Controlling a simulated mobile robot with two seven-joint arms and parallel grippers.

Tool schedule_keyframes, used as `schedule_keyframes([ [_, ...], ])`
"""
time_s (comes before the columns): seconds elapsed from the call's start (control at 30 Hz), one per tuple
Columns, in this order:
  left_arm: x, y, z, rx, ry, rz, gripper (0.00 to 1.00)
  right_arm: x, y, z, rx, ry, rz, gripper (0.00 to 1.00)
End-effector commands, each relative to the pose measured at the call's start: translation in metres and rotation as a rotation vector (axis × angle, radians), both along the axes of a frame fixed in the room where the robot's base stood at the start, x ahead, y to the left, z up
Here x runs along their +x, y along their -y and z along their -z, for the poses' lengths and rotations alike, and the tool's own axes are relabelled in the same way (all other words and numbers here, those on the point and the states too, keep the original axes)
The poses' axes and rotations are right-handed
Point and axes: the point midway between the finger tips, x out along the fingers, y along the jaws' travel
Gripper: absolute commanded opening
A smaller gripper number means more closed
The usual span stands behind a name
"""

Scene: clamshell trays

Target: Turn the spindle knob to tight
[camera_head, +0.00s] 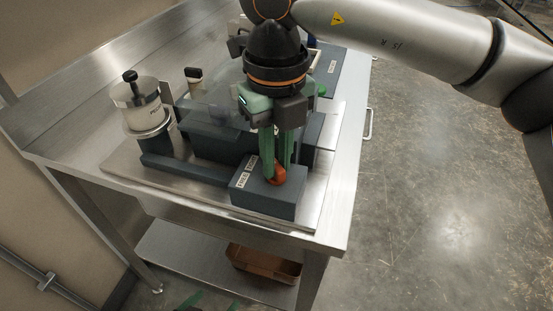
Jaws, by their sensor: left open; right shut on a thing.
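The spindle knob (278,178) is a small orange-red knob on top of a dark block (262,198) at the front of the bench machine. My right gripper (277,172) points down from above, its green fingers shut on the knob and hiding much of it. Two small white labels (247,173) lie on the block just left of the knob; I cannot clearly read them or tell which way the knob points. Only the green fingertips of my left gripper (212,302) show at the bottom edge, apart and empty, low in front of the bench.
The machine stands on a metal plate on a steel bench (70,150). A white canister (140,108) with a black knob sits at left. A clear cover (205,105) is behind my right gripper. A brown tray (262,262) rests on the lower shelf. Floor at right is clear.

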Motion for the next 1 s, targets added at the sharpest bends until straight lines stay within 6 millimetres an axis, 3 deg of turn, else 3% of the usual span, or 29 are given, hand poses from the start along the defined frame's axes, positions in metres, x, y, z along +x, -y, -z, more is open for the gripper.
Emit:
schedule_keyframes([
  [0.67, -0.0036, -0.0018, 0.0046, 0.003, -0.009, -0.001, 1.0, 0.0001, 0.0, -0.0008, 0.0, 0.001, 0.058, 0.0],
  [0.7, -0.0036, -0.0018, 0.0048, 0.003, -0.009, -0.001, 1.0, 0.0001, 0.0, -0.0008, 0.0, 0.001, 0.058, 0.22],
  [0.93, -0.0037, -0.0018, 0.0054, 0.003, -0.01, -0.001, 1.0, 0.0001, 0.0, -0.0005, 0.0, 0.001, 0.056, 0.47],
  [1.0, -0.0037, -0.0018, 0.0055, 0.003, -0.01, -0.001, 1.0, 0.0001, 0.0, -0.0004, 0.0, 0.0, 0.056, 0.47],
])
